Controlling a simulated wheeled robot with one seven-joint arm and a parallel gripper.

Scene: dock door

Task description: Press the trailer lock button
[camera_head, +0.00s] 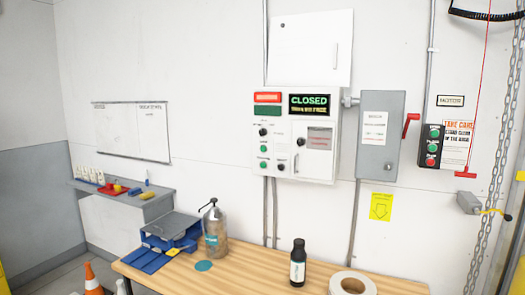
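A white control panel (288,128) hangs on the wall at the centre, with a lit display (309,104) reading CLOSED. A red light (267,97) and a dark green block (267,111) sit at its upper left. Below them are small dark knobs and green buttons, among them a green button (263,149) and a lower green one (263,164). Their labels are too small to read, so I cannot tell which is the trailer lock button. My gripper is not in view.
A wooden table (240,278) stands below the panel, bearing a dark bottle (298,266), a tape roll (352,284), a pump bottle (215,233) and blue trays (160,258). Right of the panel are a grey switch box (376,155) with a red lever (411,125) and a button station (433,147).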

